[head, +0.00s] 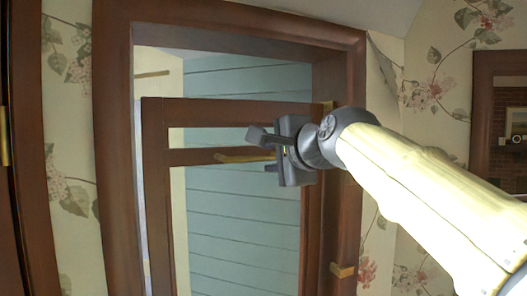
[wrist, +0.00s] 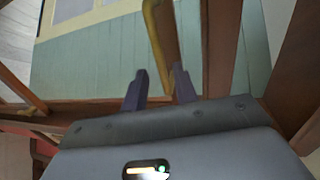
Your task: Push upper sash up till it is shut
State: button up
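A brown-framed window (head: 115,150) stands ahead in the head view. Inside it is a brown sash (head: 156,190), whose top rail (head: 220,112) sits below the frame's head with an open gap above. A second brown rail (head: 200,157) crosses lower down and carries a yellow handle (head: 235,158). I cannot tell which sash that rail belongs to. My gripper (head: 265,151) is in front of the sash's right part, fingers parted, near the handle's right end. In the wrist view the yellow handle (wrist: 160,32) runs down toward the space between the open fingertips (wrist: 158,78); contact is unclear.
Small yellow pieces (head: 342,270) sit on the right side of the window. Blue-green siding (head: 245,225) shows through the opening. Floral wallpaper (head: 70,120) flanks the window, and another dark frame (head: 485,130) is at the right. My arm covers the lower right.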

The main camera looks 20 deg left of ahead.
aim_at(262, 158)
jog(key=p+x, duration=0.2)
jog(key=x, duration=0.4)
grip_shut()
